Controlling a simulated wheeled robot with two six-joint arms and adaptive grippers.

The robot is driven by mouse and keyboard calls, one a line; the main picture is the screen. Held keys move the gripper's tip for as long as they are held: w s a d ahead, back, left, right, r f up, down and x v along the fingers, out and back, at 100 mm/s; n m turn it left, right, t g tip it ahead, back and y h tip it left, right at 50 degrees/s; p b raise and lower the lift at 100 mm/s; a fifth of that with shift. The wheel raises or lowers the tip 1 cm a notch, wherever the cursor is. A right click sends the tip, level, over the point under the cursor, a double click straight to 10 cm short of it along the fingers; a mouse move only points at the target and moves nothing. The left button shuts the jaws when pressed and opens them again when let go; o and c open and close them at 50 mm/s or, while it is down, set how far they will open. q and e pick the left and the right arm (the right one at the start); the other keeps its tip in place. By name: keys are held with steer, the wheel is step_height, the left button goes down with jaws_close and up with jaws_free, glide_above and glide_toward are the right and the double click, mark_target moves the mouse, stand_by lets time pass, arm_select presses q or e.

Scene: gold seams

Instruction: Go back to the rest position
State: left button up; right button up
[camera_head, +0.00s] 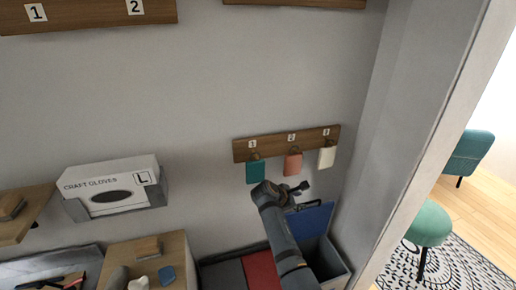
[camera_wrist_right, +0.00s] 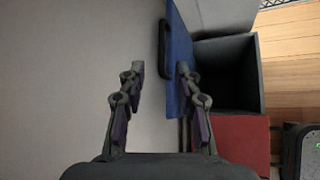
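My right gripper (camera_head: 293,190) is in front of the wall, just below the numbered rack and above the bin with the blue panel. My left gripper is not in view.
A wooden rack (camera_head: 270,147) holds a teal tag (camera_head: 254,172), a salmon tag (camera_head: 293,164) and a cream tag (camera_head: 327,157). A blue panel (camera_head: 313,220) stands upright by an open grey bin (camera_head: 333,262), near a red surface (camera_head: 260,270). A craft gloves box (camera_head: 110,180) is left.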

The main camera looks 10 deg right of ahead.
steer(key=s+d+f+m+g+y, duration=0.1)
steer(key=s+f+m+y, duration=0.1)
steer(key=s+f+m, duration=0.35)
steer(key=s+d+f+m+y, duration=0.1)
steer(key=s+f+m, duration=0.2)
steer(key=s, duration=0.6)
steer(key=s+a+r+m+y, duration=0.2)
steer(key=s+a+m+y, duration=0.15)
steer(key=s, duration=0.55)
steer(key=s+a+r+m+y, duration=0.1)
steer(key=s+a+m+y, duration=0.2)
steer(key=s, duration=0.7)
steer(key=s+d+f+m+g+h, duration=0.1)
steer(key=s+d+f, duration=0.1)
steer(key=f, duration=1.2)
steer(key=s+d+f+g+h, duration=0.1)
steer(key=f, duration=1.4)
steer(key=s+f, duration=1.3)
steer(key=s, duration=0.4)
steer(key=shift+s+d+f+g+y, duration=0.15)
steer(key=shift+d+f+g+y, duration=0.2)
steer(key=shift+d, duration=0.1)
